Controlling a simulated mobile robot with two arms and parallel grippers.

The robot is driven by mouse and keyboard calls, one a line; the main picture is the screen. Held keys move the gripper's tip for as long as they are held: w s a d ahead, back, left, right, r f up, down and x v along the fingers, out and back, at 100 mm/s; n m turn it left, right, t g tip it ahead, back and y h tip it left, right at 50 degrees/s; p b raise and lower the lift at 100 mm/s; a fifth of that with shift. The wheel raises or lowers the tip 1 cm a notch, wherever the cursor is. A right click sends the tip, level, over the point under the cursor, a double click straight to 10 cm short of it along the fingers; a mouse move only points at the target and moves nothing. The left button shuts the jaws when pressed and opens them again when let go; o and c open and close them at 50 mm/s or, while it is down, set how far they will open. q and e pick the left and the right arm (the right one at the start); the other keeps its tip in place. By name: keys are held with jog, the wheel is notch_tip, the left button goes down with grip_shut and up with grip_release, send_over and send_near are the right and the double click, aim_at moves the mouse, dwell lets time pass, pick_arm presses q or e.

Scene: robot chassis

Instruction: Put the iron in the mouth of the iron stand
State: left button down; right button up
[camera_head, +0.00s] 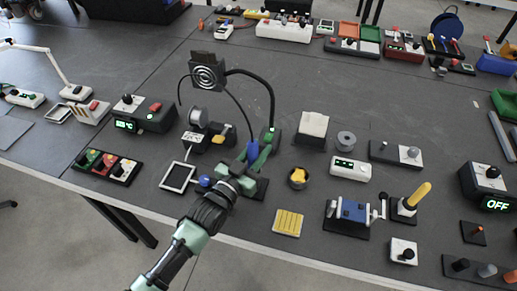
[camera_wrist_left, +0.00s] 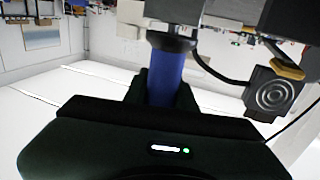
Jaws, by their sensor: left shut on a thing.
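The iron (camera_head: 252,151), with a blue handle, is in my left gripper (camera_head: 250,160) near the middle of the head view. Its blue handle (camera_wrist_left: 166,78) stands upright between the dark fingers in the left wrist view. My left gripper is shut on this handle. The iron's tip is hidden by the gripper. A dark base (camera_head: 261,188) shows partly beneath the gripper; I cannot tell whether it is the iron stand, or whether the iron touches it. My right gripper is not in view.
A fume fan (camera_head: 208,73) on a bent black arm rises behind the gripper. A spool holder (camera_head: 207,133) and white-framed pad (camera_head: 178,177) are to the left. A thin cable loops overhead.

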aim_at(250, 162)
pick_arm(q)
jog(key=shift+f, duration=0.35)
jog(key=c, duration=1.1)
grip_release()
jog(key=shift+r, duration=0.1)
jog(key=shift+s+a, duration=0.2)
jog(key=shift+s, duration=0.05)
jog(key=b+v, duration=0.1)
jog(key=v, duration=0.6)
jog(key=shift+s+b, duration=0.1)
jog(key=shift+b, duration=0.2)
